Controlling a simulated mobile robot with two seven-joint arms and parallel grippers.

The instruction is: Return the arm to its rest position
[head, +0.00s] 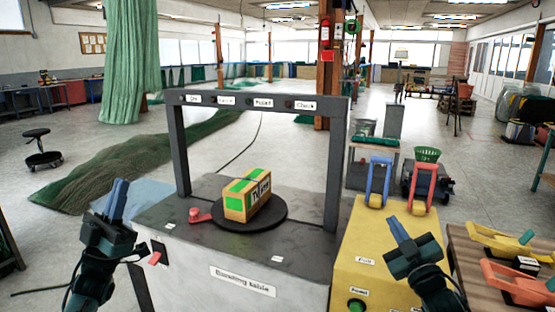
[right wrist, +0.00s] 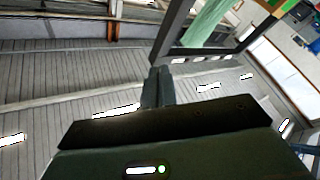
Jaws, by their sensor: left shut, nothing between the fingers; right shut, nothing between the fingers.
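My right gripper (head: 397,228) is shut and empty, raised in front of the yellow cabinet (head: 365,285). In the right wrist view its closed fingers (right wrist: 158,85) point up toward the ceiling and part of the dark frame. Neither gripper touches anything that I can see. A yellow and green box (head: 247,194) sits on the round black plate (head: 225,219) on the grey table.
A dark frame (head: 335,165) with labels spans the grey table. A red knob (head: 196,214) lies beside the plate. A wooden table (head: 480,265) with yellow and orange tools is at right. Green nets (head: 130,165) lie behind.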

